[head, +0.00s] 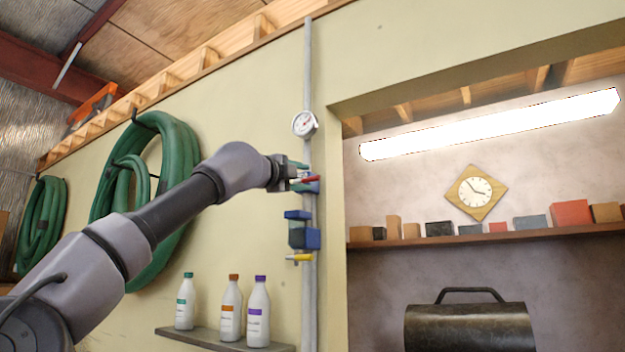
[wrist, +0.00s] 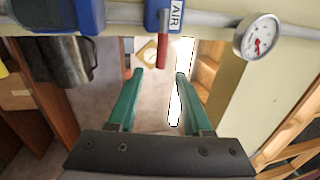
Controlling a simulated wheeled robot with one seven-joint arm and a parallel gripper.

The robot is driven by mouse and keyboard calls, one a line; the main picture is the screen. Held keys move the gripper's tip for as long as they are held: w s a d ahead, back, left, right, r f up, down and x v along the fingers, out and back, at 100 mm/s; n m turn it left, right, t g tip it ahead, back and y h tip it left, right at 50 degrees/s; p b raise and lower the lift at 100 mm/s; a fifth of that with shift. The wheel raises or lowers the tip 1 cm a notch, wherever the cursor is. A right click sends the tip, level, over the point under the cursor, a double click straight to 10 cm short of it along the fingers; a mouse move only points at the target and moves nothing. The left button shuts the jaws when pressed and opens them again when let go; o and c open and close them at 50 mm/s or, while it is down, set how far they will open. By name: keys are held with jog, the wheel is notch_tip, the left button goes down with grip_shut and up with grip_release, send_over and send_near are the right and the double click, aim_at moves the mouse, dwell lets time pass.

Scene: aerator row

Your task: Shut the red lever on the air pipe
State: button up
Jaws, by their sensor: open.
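The red lever (head: 306,180) sits on a blue valve on the upright grey air pipe (head: 308,75), below a round gauge. In the wrist view the red lever (wrist: 162,54) sticks out from the blue valve body (wrist: 160,16), crosswise to the pipe, beside a label reading "AIR". My gripper (head: 296,172) is close to the lever in the head view and partly overlaps it there. In the wrist view my gripper (wrist: 159,74) has its two green fingers spread, with the lever's end showing between their tips. I cannot tell whether they touch it.
The gauge (head: 305,124) is above the valve. A blue unit (head: 303,232) and a yellow lever (head: 299,257) are lower on the pipe. Bottles (head: 230,308) stand on a small shelf (head: 215,340) below. A green hose (head: 105,215) hangs left. An alcove opens at right.

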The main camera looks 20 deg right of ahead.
jog(key=v, duration=0.4)
jog(key=shift+d, duration=0.1)
dwell(0.4)
